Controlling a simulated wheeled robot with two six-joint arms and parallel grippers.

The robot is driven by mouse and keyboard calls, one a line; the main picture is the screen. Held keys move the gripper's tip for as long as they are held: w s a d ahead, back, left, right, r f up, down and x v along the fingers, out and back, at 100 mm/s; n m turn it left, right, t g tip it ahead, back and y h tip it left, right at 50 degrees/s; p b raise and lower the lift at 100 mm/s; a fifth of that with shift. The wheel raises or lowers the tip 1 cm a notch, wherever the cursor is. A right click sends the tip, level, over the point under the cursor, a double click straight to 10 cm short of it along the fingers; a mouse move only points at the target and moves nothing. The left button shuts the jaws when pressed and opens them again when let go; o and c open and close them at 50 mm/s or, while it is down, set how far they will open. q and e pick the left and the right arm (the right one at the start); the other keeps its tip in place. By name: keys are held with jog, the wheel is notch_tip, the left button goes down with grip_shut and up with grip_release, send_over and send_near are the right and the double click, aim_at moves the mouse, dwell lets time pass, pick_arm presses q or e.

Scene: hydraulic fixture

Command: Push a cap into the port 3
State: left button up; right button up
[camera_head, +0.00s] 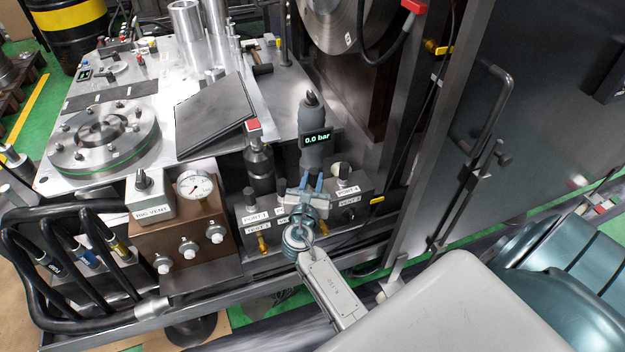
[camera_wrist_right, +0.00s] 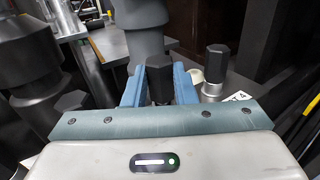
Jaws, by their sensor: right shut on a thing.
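My right gripper (camera_head: 311,183) is over the port block (camera_head: 372,186), its blue fingers pointing toward the back. In the right wrist view the fingers (camera_wrist_right: 159,85) are shut on a dark hexagonal cap (camera_wrist_right: 159,72). Another dark cap (camera_wrist_right: 215,60) stands upright on a metal stem to the right, beside a label ending in 4 (camera_wrist_right: 238,97). In the head view this cap at PORT 4 (camera_head: 343,171) also shows. The PORT 1 label (camera_head: 256,217) is at the block's left. No PORT 3 label is readable, and I cannot tell how deep the held cap sits. My left gripper is not in view.
A grey device with a "0.0 bar" display (camera_head: 317,139) stands just behind the gripper. A dark cylinder with a red top (camera_head: 257,160) stands to its left. The brown gauge block (camera_head: 190,235) and black hoses (camera_head: 45,235) are further left. A cabinet door with a handle (camera_head: 490,120) is at right.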

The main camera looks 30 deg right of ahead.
jog(key=shift+f, duration=0.55)
dwell(0.7)
jog(key=o, duration=1)
jog(key=shift+o, duration=0.2)
